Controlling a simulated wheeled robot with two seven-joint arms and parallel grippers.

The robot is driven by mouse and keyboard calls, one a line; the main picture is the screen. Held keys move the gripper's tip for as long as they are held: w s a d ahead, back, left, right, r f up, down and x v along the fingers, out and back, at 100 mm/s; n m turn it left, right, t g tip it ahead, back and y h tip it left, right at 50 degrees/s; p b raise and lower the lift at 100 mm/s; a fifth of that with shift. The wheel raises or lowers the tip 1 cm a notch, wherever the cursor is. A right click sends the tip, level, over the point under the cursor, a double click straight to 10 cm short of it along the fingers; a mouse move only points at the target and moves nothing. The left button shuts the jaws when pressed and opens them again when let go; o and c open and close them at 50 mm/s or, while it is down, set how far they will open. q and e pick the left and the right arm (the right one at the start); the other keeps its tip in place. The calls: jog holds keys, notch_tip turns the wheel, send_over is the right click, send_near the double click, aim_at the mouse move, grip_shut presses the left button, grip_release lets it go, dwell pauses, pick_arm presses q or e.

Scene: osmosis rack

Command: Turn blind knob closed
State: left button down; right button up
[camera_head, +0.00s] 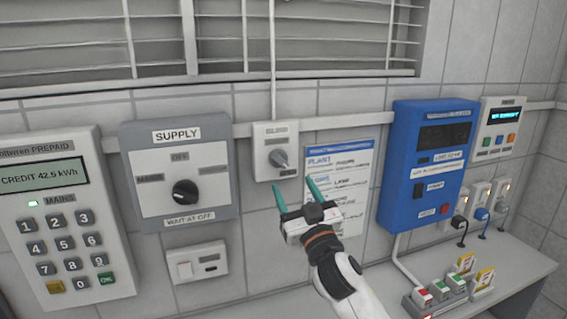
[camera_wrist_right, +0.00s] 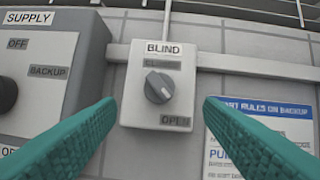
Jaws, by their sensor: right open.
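The blind knob (camera_head: 278,158) is a grey dial on a small light plate (camera_head: 262,138) on the wall, below the window blind (camera_head: 300,45). In the right wrist view the knob (camera_wrist_right: 159,87) sits under the labels BLIND and CLOSED, with OPEN at the lower right. Its grip ridge is tilted, with its lower end toward OPEN. My right gripper (camera_head: 294,187) is open and empty, its two teal fingers apart in front of and below the plate. In the wrist view the fingers stand on either side of the knob, not touching it. My left gripper is not in view.
The grey SUPPLY box (camera_head: 180,170) with a black knob is left of the blind plate. A paper notice (camera_head: 340,190) hangs to its right. A keypad meter (camera_head: 62,215) is far left; a blue box (camera_head: 428,165) and a shelf (camera_head: 510,270) are right.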

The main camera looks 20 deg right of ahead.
aim_at(282, 166)
jog(key=p+x, duration=0.1)
jog(key=x, duration=0.5)
jog(key=shift+w+r+p, duration=0.1)
jog(key=shift+w+p, duration=0.05)
jog(key=shift+p, duration=0.2)
jog(key=shift+w+a+r, duration=0.1)
jog(key=shift+w, duration=0.55)
jog(key=shift+c, duration=0.5)
jog(key=c, duration=0.9)
